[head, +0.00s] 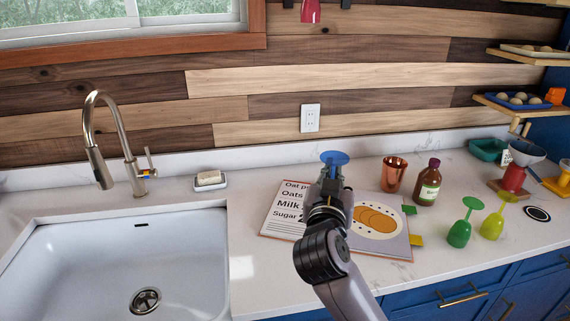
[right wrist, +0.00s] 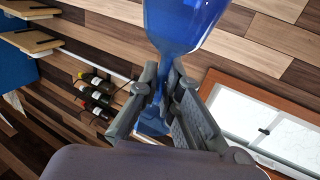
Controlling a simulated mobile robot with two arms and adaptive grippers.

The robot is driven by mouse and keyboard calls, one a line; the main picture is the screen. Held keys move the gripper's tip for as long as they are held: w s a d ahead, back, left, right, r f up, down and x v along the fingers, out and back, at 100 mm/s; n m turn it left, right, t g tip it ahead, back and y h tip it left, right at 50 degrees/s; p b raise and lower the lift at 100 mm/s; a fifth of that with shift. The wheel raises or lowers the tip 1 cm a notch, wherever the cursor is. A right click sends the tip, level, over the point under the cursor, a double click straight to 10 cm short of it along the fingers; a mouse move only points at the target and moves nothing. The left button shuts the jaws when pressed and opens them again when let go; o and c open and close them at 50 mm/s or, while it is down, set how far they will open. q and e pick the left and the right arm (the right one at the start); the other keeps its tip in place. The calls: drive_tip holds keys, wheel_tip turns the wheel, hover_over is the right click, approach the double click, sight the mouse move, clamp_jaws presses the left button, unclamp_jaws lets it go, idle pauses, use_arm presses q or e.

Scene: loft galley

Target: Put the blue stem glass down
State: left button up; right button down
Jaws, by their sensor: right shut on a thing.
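The blue stem glass shows its flat round foot (head: 335,158) on top in the head view, above my right gripper (head: 331,187). In the right wrist view its blue bowl (right wrist: 182,22) fills the top, and my right gripper (right wrist: 165,85) is shut on the stem. The glass seems to be held bowl down. My arm hides its lower part in the head view, so I cannot tell whether it touches anything beneath. My left gripper is not in view.
An open recipe book (head: 283,222) lies under my right arm. A copper cup (head: 393,175), a brown bottle (head: 429,184), a green stem glass (head: 460,231) and a yellow one (head: 493,224), both upside down, stand to the right. The sink (head: 85,255) is at left. Bare counter lies between sink and book.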

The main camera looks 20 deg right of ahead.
drive_tip(key=s+a+f+n+t+y, duration=0.1)
drive_tip(key=s+a+f+n+y, duration=0.2)
drive_tip(key=s+a+f+y, duration=0.2)
drive_tip(key=s+a+f+n+t+y+b, duration=0.1)
drive_tip(key=s+a+f+n+y, duration=0.3)
drive_tip(key=s+a+f, duration=0.5)
drive_tip(key=shift+s+f+n+t+y, duration=0.3)
drive_tip(key=shift+s+f+t+y, duration=0.45)
drive_tip(key=shift+f, duration=1.25)
drive_tip(key=shift+w, duration=0.1)
